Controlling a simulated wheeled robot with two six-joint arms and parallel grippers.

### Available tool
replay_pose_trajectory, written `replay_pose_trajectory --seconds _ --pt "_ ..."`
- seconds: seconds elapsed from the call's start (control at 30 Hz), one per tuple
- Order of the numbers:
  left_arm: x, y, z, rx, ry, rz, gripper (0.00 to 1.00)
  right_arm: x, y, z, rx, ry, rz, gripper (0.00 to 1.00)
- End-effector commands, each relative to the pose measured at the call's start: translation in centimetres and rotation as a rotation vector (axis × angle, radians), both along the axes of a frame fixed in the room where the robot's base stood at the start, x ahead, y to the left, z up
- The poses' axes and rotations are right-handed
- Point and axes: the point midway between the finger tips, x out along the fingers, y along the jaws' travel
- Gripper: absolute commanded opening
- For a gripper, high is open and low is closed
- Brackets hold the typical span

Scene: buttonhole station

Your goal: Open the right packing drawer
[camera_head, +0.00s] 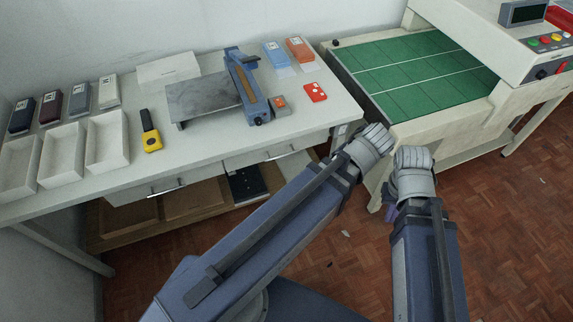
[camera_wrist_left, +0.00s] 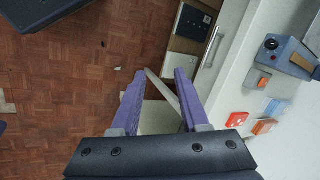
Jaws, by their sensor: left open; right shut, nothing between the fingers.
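The right packing drawer (camera_head: 258,159) is under the front of the white table, with a silver bar handle (camera_head: 281,154). It looks shut. In the left wrist view its handle (camera_wrist_left: 214,47) shows up and right of my fingers. My left gripper (camera_wrist_left: 157,85) is open, its purple fingers apart with nothing held, and clear of the handle. In the head view its fingers are hidden behind my wrist, right of the drawer. My right gripper (camera_head: 390,212) is shut and empty, beside the table's right end over the floor; its fingers are mostly hidden by my wrist.
The left drawer handle (camera_head: 167,191) is farther left. A lower shelf (camera_head: 195,205) holds a dark tray (camera_head: 247,184). On the table stand white trays (camera_head: 108,143), a yellow tool (camera_head: 151,132) and a blue press (camera_head: 241,85). A green-topped station (camera_head: 415,70) is at right.

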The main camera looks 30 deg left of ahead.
Motion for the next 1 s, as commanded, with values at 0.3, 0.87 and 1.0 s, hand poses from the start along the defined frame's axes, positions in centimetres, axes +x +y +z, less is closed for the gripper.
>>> replay_pose_trajectory --seconds 0.3,0.87,1.0 --pt "2.9 4.7 -7.3 0.202 -0.078 -0.003 0.45 0.0 0.0 -9.6 -0.002 -0.001 0.001 0.0" --pt "7.9 13.6 -17.0 0.695 -0.219 -0.03 0.45 0.1 -0.1 -27.8 -0.006 -0.003 0.003 0.0" --pt "8.7 15.0 -18.5 0.809 -0.242 -0.04 0.45 0.1 -0.1 -31.6 -0.007 -0.003 0.005 0.0"
